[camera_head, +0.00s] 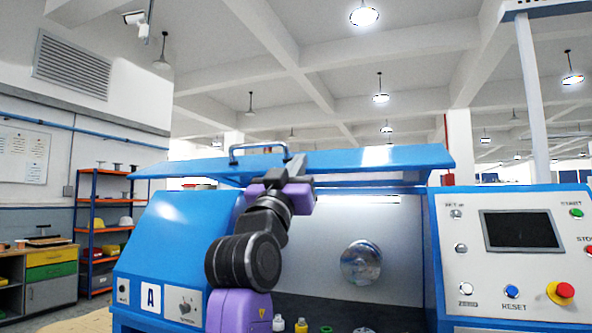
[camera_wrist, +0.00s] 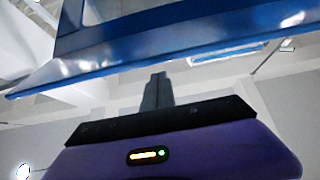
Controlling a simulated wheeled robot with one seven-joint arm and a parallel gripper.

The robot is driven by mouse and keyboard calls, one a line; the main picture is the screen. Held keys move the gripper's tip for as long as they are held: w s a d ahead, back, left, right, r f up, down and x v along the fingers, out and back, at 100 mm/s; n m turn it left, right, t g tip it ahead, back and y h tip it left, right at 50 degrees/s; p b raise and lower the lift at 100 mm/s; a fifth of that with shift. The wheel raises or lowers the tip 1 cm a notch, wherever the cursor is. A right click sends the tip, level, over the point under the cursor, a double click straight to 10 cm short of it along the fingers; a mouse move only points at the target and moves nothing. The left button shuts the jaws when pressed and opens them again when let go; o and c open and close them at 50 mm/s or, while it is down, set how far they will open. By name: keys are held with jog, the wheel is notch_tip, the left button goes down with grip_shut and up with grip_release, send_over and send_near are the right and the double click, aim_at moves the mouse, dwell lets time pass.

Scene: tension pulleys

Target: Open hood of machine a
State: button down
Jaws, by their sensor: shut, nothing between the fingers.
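Machine A (camera_head: 180,250) is a blue cabinet with an "A" label on its lower left. Its blue hood (camera_head: 390,157) is raised and stands open above the work space, seen nearly edge-on, with a bar handle (camera_head: 236,153) at its top. In the wrist view the gripper's fingers (camera_wrist: 158,77) are together and empty, pointing up near the hood's blue edge (camera_wrist: 130,72). I cannot tell whether they touch it.
Inside the machine a round metal chuck (camera_head: 361,262) sits on the back wall, with several small coloured parts below. A control panel (camera_head: 520,250) with buttons and a screen is on the right. Shelves (camera_head: 103,235) and a workbench (camera_head: 40,270) stand at the left.

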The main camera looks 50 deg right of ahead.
jog(key=b+v, duration=0.2)
jog(key=v, duration=0.7)
jog(key=shift+f+b, duration=0.3)
jog(key=shift+b, duration=0.1)
jog(key=shift+a, duration=0.15)
